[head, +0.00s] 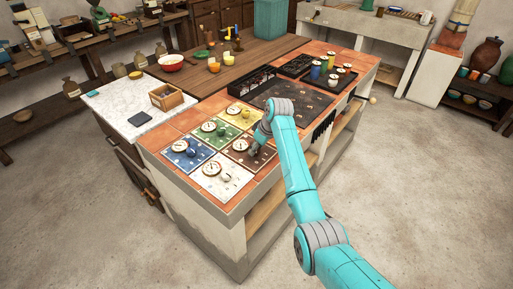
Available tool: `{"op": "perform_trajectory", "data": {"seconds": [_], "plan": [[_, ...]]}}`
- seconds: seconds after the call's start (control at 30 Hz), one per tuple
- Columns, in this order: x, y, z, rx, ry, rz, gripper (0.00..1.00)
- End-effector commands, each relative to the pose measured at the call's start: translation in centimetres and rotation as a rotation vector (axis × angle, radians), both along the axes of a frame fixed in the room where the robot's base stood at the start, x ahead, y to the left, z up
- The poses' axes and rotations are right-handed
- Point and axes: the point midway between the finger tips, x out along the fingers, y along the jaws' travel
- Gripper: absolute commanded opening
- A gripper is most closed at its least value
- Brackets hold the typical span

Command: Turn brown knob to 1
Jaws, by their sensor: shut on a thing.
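The brown panel (233,154) lies on the island's tiled top, among several coloured panels with round white dials. Its own dial (240,145) is left of my gripper; the pointer is too small to read. My gripper (253,154) comes down from above onto the right part of the brown panel, shut on the brown knob. The knob is mostly hidden behind the fingers, so its setting cannot be read.
Close around are the white panel (232,186), blue panel (176,162), green panel (205,139) and yellow panel (249,125), with knobs and dials.

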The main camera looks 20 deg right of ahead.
Motion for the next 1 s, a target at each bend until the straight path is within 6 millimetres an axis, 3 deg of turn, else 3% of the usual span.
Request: {"op": "perform_trajectory", "data": {"seconds": [1.0], "plan": [[0.27,-0.16,0.01,0.001,0.001,0.688,0.04]]}}
